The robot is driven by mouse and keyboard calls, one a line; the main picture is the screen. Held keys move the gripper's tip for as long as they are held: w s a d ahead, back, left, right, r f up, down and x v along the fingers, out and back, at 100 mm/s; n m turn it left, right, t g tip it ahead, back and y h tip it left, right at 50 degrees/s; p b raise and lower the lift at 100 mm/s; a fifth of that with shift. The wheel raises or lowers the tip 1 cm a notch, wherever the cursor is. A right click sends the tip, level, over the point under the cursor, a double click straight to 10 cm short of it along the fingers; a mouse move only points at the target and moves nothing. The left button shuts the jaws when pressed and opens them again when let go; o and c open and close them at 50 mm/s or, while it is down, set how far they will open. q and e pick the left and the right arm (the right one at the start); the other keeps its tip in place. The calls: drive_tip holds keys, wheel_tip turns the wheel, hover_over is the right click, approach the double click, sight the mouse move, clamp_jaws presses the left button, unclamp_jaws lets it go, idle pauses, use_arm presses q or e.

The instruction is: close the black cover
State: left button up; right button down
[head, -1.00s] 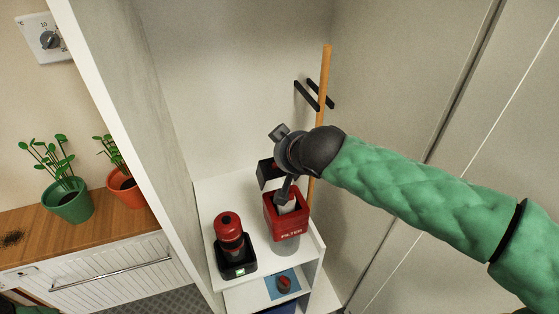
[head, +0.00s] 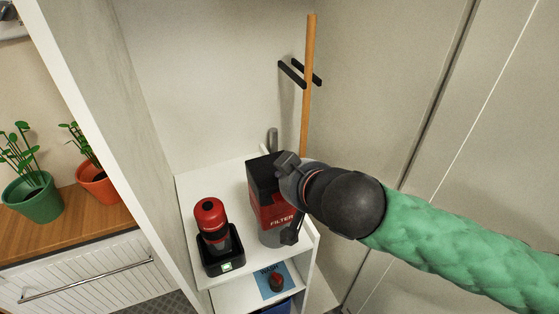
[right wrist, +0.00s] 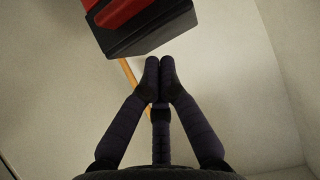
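The black cover (head: 263,173) lies over the top of the red and grey FILTER box (head: 268,212) on the white shelf. It looks down or nearly down; my wrist hides its right side, so I cannot tell if it is fully seated. In the right wrist view the black cover (right wrist: 150,30) and the red box (right wrist: 112,12) show at the top edge. My right gripper (right wrist: 160,65) has its fingertips together with nothing between them. In the head view its wrist is in front of the box's right side, and the fingertips are not clear. My left gripper is not in view.
A red flask in a black dock (head: 222,262) stands left of the box. A lower shelf holds a blue card with a red knob (head: 276,282). A wooden pole (head: 308,85) stands behind by black wall pegs. White panels enclose the shelf on both sides.

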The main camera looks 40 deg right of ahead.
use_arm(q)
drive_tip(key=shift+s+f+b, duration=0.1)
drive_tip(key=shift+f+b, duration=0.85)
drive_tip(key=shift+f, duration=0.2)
use_arm(e)
drive_tip(key=s+f, duration=0.3)
drive_tip(key=f, duration=0.2)
drive_tip(key=shift+a+f, duration=0.4)
drive_tip(key=shift+a, duration=0.05)
drive_tip(key=shift+f, duration=0.1)
